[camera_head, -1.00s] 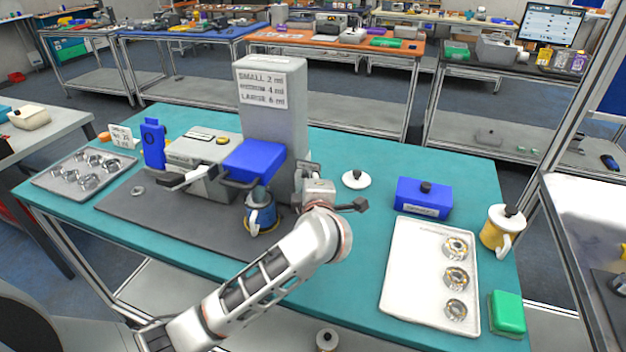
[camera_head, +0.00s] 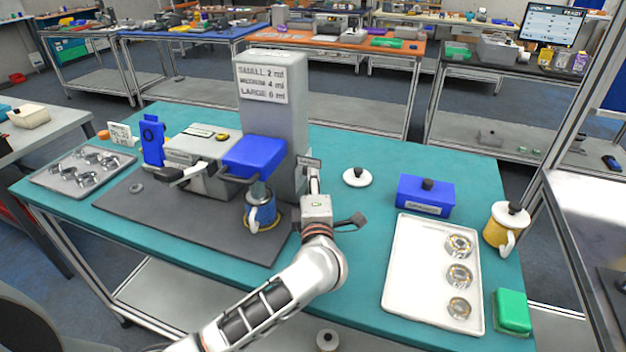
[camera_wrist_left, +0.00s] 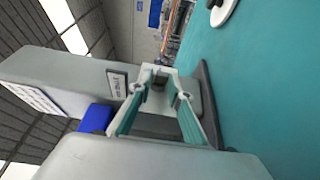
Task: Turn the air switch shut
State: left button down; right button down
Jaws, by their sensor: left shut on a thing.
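The grey dispenser tower (camera_head: 274,115) stands on a dark mat, with a printed size sign on its front. A small label plate (camera_head: 309,163) sticks out at its right side; it also shows in the left wrist view (camera_wrist_left: 117,84). My left gripper (camera_head: 313,178) is at the tower's right side, below this plate. In the left wrist view its fingers (camera_wrist_left: 158,88) close around a small dark knob, the air switch (camera_wrist_left: 158,84), mostly hidden between the fingertips. I cannot tell the switch's exact angle. My right gripper is not in view.
A blue mug (camera_head: 262,212) stands under the blue dispenser head (camera_head: 255,157), left of my gripper. A white lid (camera_head: 356,177), a blue box (camera_head: 425,195), a white tray (camera_head: 400,290) and a yellow mug (camera_head: 503,228) are to the right. Teal table between is clear.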

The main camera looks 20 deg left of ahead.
pick_arm(q)
jog(key=shift+f, duration=0.1)
jog(key=c, duration=1.9)
grip_release()
jog(key=v, duration=1.2)
